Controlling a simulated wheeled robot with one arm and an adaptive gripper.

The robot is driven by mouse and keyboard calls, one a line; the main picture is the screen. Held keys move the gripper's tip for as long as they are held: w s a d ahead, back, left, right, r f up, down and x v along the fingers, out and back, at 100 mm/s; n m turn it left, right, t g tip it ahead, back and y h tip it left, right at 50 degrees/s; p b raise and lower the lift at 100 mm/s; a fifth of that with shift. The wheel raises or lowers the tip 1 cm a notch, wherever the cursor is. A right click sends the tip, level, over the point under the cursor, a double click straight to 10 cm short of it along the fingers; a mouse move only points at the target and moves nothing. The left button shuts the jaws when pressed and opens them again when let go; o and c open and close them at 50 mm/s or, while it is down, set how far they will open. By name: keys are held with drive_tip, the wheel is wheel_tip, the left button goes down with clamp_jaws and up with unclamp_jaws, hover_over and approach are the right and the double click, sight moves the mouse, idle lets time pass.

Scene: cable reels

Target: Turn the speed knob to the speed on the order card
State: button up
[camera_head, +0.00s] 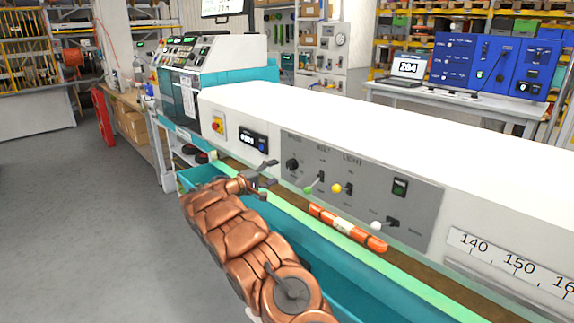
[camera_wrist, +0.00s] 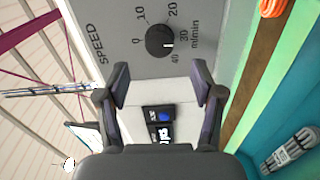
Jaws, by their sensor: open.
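The speed knob (camera_head: 292,164) is a small black dial at the left end of the grey control panel. It shows larger in the wrist view (camera_wrist: 159,41), with a printed scale from 0 to 40 m/min around it. Its white mark points between the 30 and 40 labels. My gripper (camera_head: 270,173) is open and empty, just left of the knob and apart from it. In the wrist view its fingers (camera_wrist: 159,85) are spread, with the knob beyond their tips. I cannot pick out a readable order card.
The grey panel (camera_head: 415,199) also carries levers with green, yellow and white knobs and a green button (camera_head: 399,187). A small display (camera_head: 254,138) and a red-and-yellow switch (camera_head: 218,123) sit left of the panel.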

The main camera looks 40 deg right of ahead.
sight(289, 166)
drive_tip(key=shift+s+d+p, duration=0.1)
drive_tip(key=shift+d+p, duration=0.85)
drive_tip(key=shift+d, duration=2.6)
drive_tip(key=shift+c, duration=0.2)
drive_tip(key=c, duration=1.1)
drive_tip(key=shift+f+b, duration=0.15)
drive_tip(key=shift+b, duration=0.35)
drive_tip(key=shift+n+b, duration=0.4)
drive_tip(key=shift+b, duration=0.15)
drive_tip(key=o, duration=1.1)
drive_tip(key=shift+r, duration=0.2)
drive_tip(key=shift+o, duration=0.2)
